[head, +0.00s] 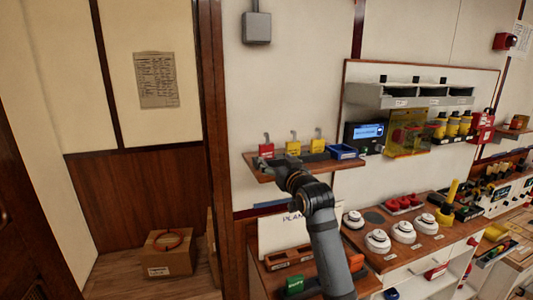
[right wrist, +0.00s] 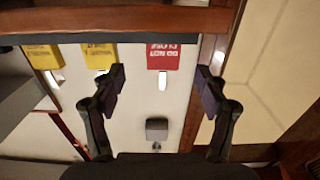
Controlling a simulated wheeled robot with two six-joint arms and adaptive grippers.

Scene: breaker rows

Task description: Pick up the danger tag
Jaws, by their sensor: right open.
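The red tag (head: 266,150), which I take for the danger tag, stands at the left end of a small wooden wall shelf (head: 350,163), with a grey hook above it. In the right wrist view the red tag (right wrist: 163,57) appears upside down with white lettering. My right gripper (head: 284,164) is in front of the shelf just below the tags. In its wrist view the gripper (right wrist: 161,82) is open, and the red tag shows in the gap between its fingers, not gripped. I cannot tell how far in front of the fingertips it is. My left gripper is not in view.
Two yellow tags (head: 293,147) (head: 317,145) stand right of the red one, then a blue bin (head: 342,152). Below right, a wooden counter holds round white devices (head: 377,240). A cardboard box (head: 167,255) sits at lower left. A grey box (head: 256,28) hangs above.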

